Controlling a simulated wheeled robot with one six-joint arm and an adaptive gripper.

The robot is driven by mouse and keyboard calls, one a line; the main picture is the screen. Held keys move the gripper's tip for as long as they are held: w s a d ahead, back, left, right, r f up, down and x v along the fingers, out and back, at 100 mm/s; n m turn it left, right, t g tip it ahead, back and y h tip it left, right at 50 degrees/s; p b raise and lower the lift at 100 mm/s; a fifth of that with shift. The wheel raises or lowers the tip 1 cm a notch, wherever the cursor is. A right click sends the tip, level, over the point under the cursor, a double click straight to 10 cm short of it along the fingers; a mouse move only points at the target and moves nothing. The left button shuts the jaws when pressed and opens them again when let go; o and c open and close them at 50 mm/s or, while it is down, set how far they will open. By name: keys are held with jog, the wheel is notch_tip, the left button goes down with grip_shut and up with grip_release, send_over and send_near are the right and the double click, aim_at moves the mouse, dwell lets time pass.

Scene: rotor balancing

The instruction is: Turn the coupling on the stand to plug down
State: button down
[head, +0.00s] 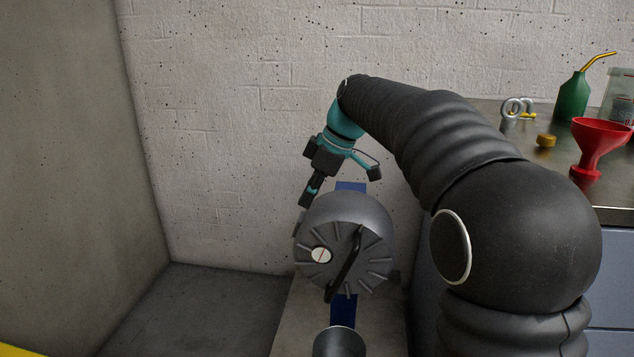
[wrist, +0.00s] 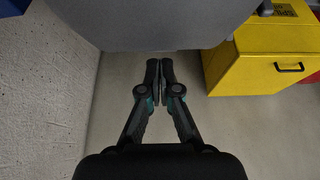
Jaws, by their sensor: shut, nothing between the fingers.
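The coupling (head: 345,210) is a dark grey ribbed drum on a blue stand (head: 343,312). Its round face points toward the head camera. A white round plug (head: 321,256) with a red line sits on the left part of the face, not at its bottom. A black bar (head: 345,265) crosses the face at a slant. My gripper (head: 304,203) is shut and empty, pointing down at the coupling's upper left, on its far side. In the wrist view the closed fingertips (wrist: 160,66) are below a large grey curved surface (wrist: 150,25), likely the coupling. I cannot tell whether they touch it.
A concrete wall stands close behind and at the left. A metal bench (head: 612,200) at the right holds a red funnel (head: 600,140), a green oil can (head: 572,98), a brass part (head: 546,140) and rings (head: 513,108). A yellow cabinet (wrist: 245,60) is at right in the wrist view.

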aim_at(301, 216)
jog(key=shift+x, duration=0.8)
jog(key=shift+a+f+h+p, duration=0.15)
jog(key=shift+h+p, duration=0.15)
jog(key=shift+p, duration=0.05)
jog(key=shift+a+f, duration=0.1)
jog(key=shift+f, duration=0.1)
jog(key=shift+w+a+f+h+p, duration=0.1)
jog(key=shift+a+f+h+p, duration=0.15)
jog(key=shift+h+p, duration=0.35)
